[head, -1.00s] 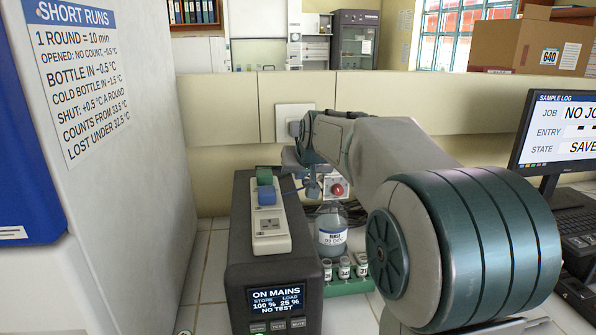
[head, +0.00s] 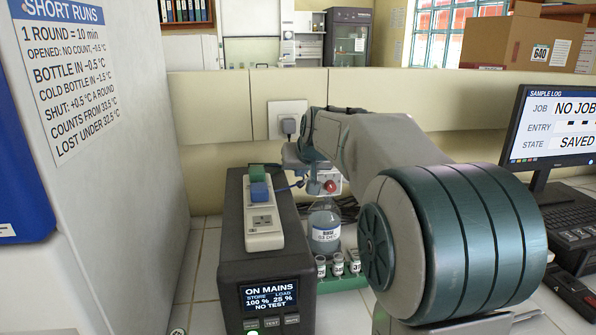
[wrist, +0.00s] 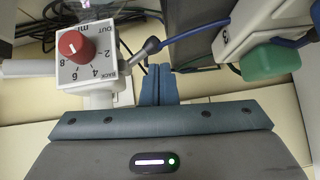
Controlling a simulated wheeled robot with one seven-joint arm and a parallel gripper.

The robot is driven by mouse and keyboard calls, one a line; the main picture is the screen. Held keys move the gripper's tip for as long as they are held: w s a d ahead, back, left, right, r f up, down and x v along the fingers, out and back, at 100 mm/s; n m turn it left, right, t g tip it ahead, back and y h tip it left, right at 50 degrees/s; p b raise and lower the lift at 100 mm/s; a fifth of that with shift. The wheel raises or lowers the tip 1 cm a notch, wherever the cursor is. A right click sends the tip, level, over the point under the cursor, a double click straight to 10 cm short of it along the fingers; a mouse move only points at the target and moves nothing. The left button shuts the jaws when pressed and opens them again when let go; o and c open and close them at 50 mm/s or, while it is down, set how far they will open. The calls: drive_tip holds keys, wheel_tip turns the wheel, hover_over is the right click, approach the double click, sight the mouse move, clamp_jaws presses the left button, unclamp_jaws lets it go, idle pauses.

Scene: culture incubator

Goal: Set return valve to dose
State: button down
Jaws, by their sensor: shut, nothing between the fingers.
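A white dial box (wrist: 92,55) with a red knob (wrist: 72,45) stands left of my fingers in the wrist view. A thin lever with a dark rounded tip (wrist: 151,45) sticks out from the box's right side. No valve labelled return or dose is readable. My gripper (wrist: 158,72) is shut and empty, with its fingertips just below and right of the lever tip; I cannot tell whether they touch. In the head view the red knob (head: 330,186) shows just right of my gripper (head: 313,186), which partly hides the box.
A labelled bottle (head: 325,232) and several small vials (head: 338,265) in a green rack stand below my gripper. A dark power unit (head: 235,225) with a white socket strip (head: 263,238) is at left. A green plug (wrist: 270,62) and blue cable (wrist: 290,43) lie right of my fingers.

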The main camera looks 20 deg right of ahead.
drive_tip(key=s+a+r+p, duration=0.2)
drive_tip(key=s+a+r, duration=0.4)
drive_tip(key=r, duration=0.3)
drive_tip(key=shift+s+a+r, duration=0.2)
drive_tip(key=shift+r, duration=0.1)
